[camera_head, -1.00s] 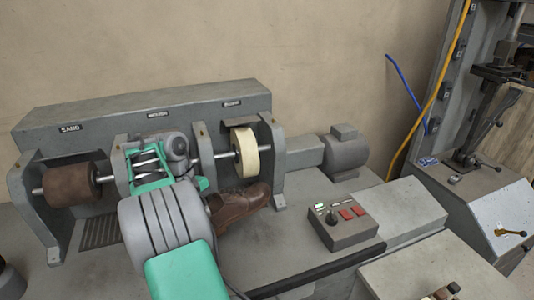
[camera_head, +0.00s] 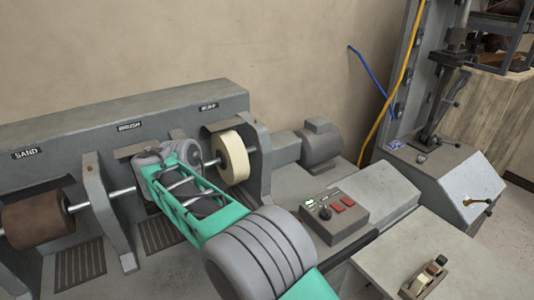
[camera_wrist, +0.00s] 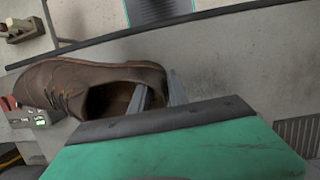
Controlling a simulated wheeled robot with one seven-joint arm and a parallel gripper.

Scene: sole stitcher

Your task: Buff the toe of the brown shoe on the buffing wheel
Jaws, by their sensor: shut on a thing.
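The brown lace-up shoe (camera_wrist: 75,88) is in the wrist view, its toe toward the left and its opening toward my gripper. My gripper (camera_wrist: 158,92) is shut on the shoe's heel end, one finger inside the opening and one outside. The cream buffing wheel (camera_head: 231,157) sits on the shaft under the BUFF label in the head view. The shoe and my gripper are hidden in the head view, where my arm fills the area in front of the brush section. The buffing wheel is not in the wrist view, so the toe's distance from it cannot be told.
A brown sanding drum (camera_head: 38,218) is at the left of the machine. A control box (camera_head: 334,215) with red buttons stands right of my arm; it also shows beyond the shoe in the wrist view (camera_wrist: 18,112). A motor (camera_head: 318,146) is right of the buffing wheel. A small tool (camera_head: 424,277) lies front right.

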